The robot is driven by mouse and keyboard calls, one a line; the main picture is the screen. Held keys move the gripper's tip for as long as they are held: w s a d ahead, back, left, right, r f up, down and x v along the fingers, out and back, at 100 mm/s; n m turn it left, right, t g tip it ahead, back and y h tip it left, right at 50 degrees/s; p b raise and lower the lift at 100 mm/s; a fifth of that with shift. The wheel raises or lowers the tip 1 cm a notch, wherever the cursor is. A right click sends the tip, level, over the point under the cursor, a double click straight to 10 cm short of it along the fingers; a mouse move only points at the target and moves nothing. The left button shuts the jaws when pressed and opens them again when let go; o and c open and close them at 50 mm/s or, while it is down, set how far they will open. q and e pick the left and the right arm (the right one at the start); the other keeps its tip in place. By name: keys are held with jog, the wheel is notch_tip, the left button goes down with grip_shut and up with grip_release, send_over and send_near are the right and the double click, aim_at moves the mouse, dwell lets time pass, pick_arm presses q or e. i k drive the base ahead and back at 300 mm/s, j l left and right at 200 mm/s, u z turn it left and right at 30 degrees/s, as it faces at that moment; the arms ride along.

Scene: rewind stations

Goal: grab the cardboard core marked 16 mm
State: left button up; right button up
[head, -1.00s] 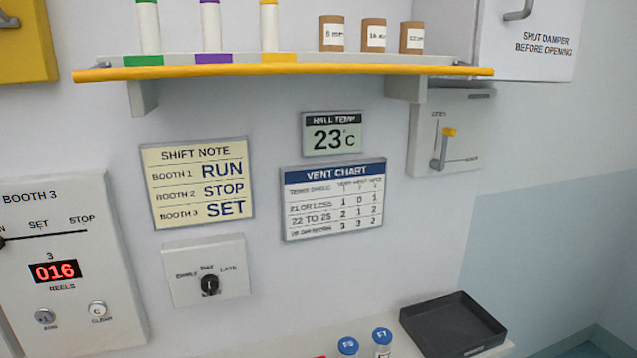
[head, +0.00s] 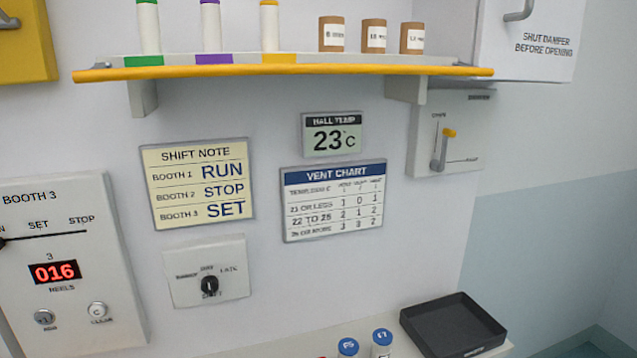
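Three brown cardboard cores stand upright at the right part of the yellow-edged shelf (head: 330,70). Each has a white label. The left core (head: 332,34) has a blurred label that looks like 8 or 6 mm. The middle core (head: 374,36) looks marked 16 mm in the earlier frame, though its label is blurred now. The right core (head: 412,38) has a label that looks like 12 mm. Neither of my grippers is in view.
White rolls stand on green, purple and yellow patches at the shelf's left. A white cabinet (head: 535,40) adjoins the shelf's right end. Below are wall signs, a lever panel (head: 445,135), a black tray (head: 455,325) and two blue-capped containers (head: 381,340).

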aim_at(373, 31)
jog(key=j+u, duration=0.1)
jog(key=u, duration=0.3)
jog(key=k+j+u, duration=0.1)
jog(key=u, duration=0.35)
jog(key=j+u, duration=0.15)
jog(key=u, duration=0.25)
jog(key=j+u, duration=0.15)
jog(key=u, duration=0.25)
jog(key=j+u, duration=0.15)
jog(key=u, duration=0.25)
jog(key=i+j, duration=0.1)
jog(key=j, duration=0.25)
jog(key=i+j, duration=0.1)
jog(key=j, duration=0.65)
jog(key=l+z, duration=0.1)
jog(key=z, duration=0.3)
jog(key=k+l+z, duration=0.1)
jog(key=z, duration=0.25)
jog(key=l+z, duration=0.2)
jog(key=z, duration=0.2)
jog(key=l+z, duration=0.15)
jog(key=z, duration=0.2)
jog(key=l+z, duration=0.1)
jog(key=l, duration=0.3)
jog(key=i+l+z, duration=0.15)
jog(key=l, duration=0.25)
jog(key=l+z, duration=0.1)
jog(key=l, duration=0.3)
jog(key=i+l+z, duration=0.1)
jog(key=l, duration=0.3)
